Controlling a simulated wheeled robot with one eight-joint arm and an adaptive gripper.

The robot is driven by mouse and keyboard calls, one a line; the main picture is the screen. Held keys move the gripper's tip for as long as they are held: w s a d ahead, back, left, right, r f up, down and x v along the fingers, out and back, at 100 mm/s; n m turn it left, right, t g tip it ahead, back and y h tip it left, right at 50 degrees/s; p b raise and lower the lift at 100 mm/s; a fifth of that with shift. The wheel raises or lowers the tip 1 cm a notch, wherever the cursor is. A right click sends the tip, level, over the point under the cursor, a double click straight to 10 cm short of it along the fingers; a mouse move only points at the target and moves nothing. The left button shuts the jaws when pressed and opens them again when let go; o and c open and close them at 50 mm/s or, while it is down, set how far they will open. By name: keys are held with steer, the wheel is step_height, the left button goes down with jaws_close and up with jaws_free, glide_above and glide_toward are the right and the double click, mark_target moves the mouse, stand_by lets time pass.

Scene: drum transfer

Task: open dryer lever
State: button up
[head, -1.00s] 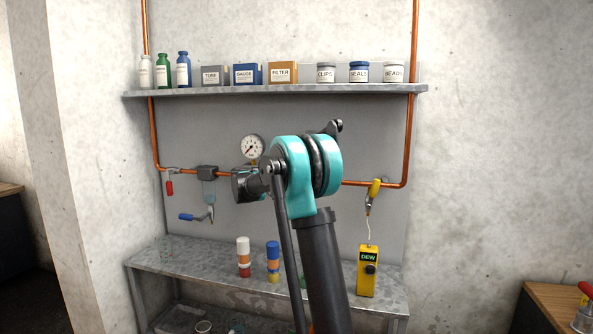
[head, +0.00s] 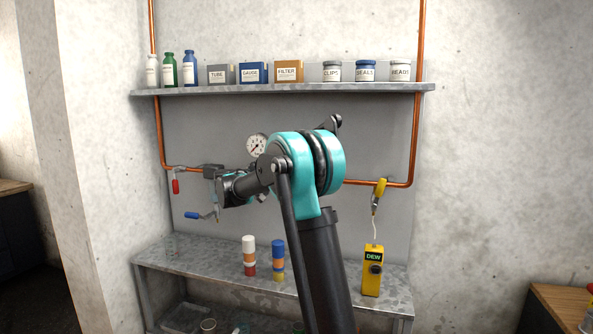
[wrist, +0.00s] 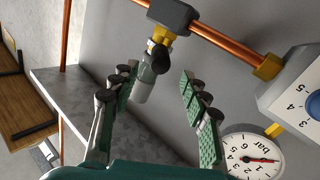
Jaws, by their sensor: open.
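The dryer hangs from the copper pipe in the head view, with a dark head block (head: 207,167) and a lever with a blue handle (head: 193,215) below it. A red-handled lever (head: 175,186) hangs from the pipe to the left. My gripper (head: 215,188) is just in front of the dryer and hides part of it. In the wrist view my gripper (wrist: 160,73) is open, with a pale grey cylinder (wrist: 144,86) under a dark block (wrist: 168,13) between its fingers, nearer the left one. I cannot tell whether they touch. The blue handle is not visible there.
A pressure gauge (head: 257,146) is right of my gripper, and a white box with numbers (wrist: 292,95) shows in the wrist view. A shelf (head: 300,89) with jars and boxes is above. The lower bench (head: 215,262) holds stacked coloured cylinders (head: 249,256) and a yellow DEW meter (head: 372,270).

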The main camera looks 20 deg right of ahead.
steer(key=shift+v, duration=1.95)
steer(key=a+r+n+t+y, duration=0.4)
steer(key=a+n+t+y, duration=0.3)
steer(key=t+y, duration=0.45)
steer(key=s+a+f+n+g+y, duration=0.35)
steer(key=s+f+n+y, duration=0.4)
steer(key=s+f, duration=0.4)
steer(key=s+d+f+m+g+h, duration=0.1)
steer(key=s+d+f+g, duration=0.2)
steer(key=s+f, duration=0.7)
steer(key=s+d+f+m+g+h, duration=0.1)
steer(key=s+d+f+g, duration=0.2)
steer(key=s+f, duration=0.7)
steer(key=s+d+f+m+g, duration=0.2)
steer(key=s+f+g, duration=0.3)
steer(key=s+f, duration=0.5)
steer(key=shift+s+d+g+h, duration=0.3)
steer(key=shift+s+d+h, duration=0.15)
steer(key=shift+s, duration=0.25)
